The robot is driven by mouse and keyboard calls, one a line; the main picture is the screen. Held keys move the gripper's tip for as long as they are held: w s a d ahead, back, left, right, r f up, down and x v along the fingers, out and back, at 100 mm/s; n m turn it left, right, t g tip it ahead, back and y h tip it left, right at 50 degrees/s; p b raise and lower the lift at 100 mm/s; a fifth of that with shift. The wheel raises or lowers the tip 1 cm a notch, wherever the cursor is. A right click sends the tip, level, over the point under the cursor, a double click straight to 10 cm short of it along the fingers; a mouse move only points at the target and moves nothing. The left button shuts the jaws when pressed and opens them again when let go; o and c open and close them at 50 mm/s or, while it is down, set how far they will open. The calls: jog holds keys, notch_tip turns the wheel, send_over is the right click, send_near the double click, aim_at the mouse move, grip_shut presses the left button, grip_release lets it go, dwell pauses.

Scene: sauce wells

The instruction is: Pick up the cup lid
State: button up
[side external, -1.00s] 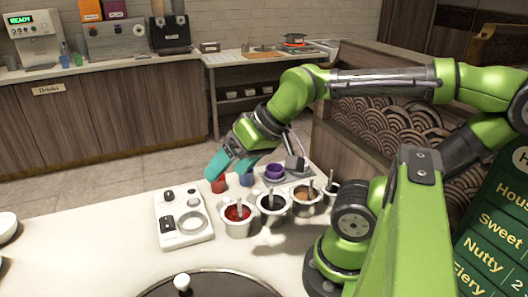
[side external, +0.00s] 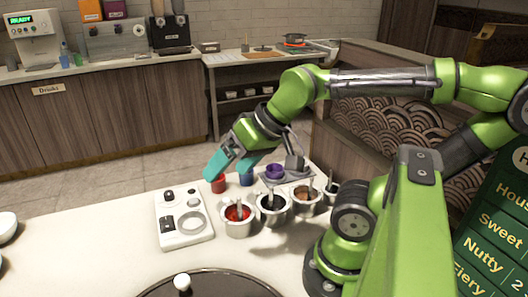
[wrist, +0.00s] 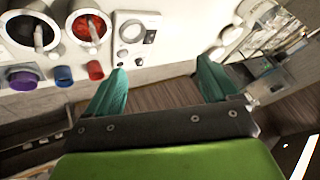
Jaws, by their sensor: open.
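My gripper (side external: 230,168) is open and empty, its teal fingers pointing down above the far edge of the white counter. I cannot pick out a cup lid for certain. Small red (side external: 218,184), blue (side external: 246,179) and purple (side external: 274,171) cups or caps stand near the fingers. In the wrist view the red one (wrist: 95,70), the blue one (wrist: 64,76) and the purple one (wrist: 23,80) lie left of the left finger.
A white panel (side external: 170,238) with dark knobs and a pale ring lies on the counter (side external: 100,235). To its right stand several metal sauce pots with spoons, including a red-sauce pot (side external: 238,229). A round dark lid with a white knob (side external: 182,282) is at the front.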

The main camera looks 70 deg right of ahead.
jog(key=g+h, duration=0.3)
jog(key=g, duration=0.3)
send_near(257, 192)
jog(key=shift+m, duration=0.3)
jog(key=f, duration=0.6)
jog(key=w+d+f, duration=0.1)
jog(key=f, duration=0.2)
jog(key=shift+w+f, duration=0.1)
jog(key=shift+f, duration=0.2)
jog(key=c, duration=1)
